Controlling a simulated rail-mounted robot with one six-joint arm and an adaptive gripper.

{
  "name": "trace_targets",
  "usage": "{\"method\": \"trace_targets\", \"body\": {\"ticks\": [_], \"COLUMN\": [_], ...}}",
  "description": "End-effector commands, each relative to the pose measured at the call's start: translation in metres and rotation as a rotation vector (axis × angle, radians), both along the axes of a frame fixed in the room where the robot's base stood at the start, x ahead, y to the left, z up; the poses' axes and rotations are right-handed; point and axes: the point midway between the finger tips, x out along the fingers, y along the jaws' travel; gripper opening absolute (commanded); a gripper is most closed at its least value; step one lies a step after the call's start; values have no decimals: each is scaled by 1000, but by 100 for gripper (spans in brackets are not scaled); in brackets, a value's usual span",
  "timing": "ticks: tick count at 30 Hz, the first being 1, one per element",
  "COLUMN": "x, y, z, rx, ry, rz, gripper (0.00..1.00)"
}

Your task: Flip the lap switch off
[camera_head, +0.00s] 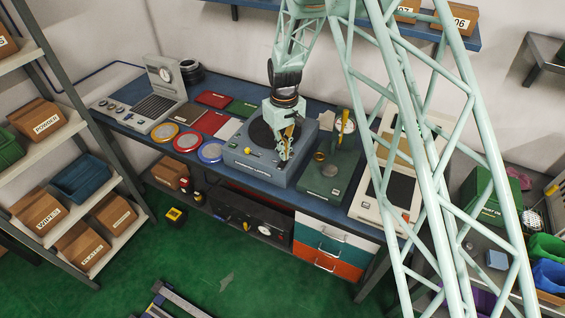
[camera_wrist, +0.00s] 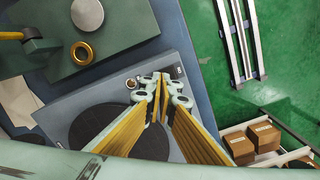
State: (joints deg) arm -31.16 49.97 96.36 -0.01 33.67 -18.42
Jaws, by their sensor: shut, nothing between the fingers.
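The lap (camera_head: 262,172) is a blue-grey box with a dark round plate (camera_head: 261,132) on top, standing on the blue bench. In the wrist view the lap's top (camera_wrist: 185,60) lies under my gripper, and the plate (camera_wrist: 85,128) is partly covered by it. My gripper (camera_head: 284,154) is shut and empty, with its tips low over the lap's front right part. The fingers also show in the wrist view (camera_wrist: 163,88). A small round brass-and-dark fitting (camera_wrist: 130,84) sits beside the fingertips. The switch cannot be made out clearly; my fingers hide part of the front strip.
A yellow knob (camera_head: 248,151) stands at the lap's front left. A green machine (camera_head: 328,175) with a yellow-handled post stands close to the right. Ringed discs (camera_head: 210,152) lie to the left. The green floor (camera_head: 215,270) in front is mostly clear.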

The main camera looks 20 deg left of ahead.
Motion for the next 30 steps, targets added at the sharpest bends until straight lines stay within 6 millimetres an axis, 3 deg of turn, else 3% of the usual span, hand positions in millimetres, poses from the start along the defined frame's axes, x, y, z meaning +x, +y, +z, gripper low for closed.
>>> {"method": "trace_targets", "body": {"ticks": [30], "x": [0], "y": [0], "z": [48], "rx": [0], "ry": [0], "rz": [0], "gripper": [0]}}
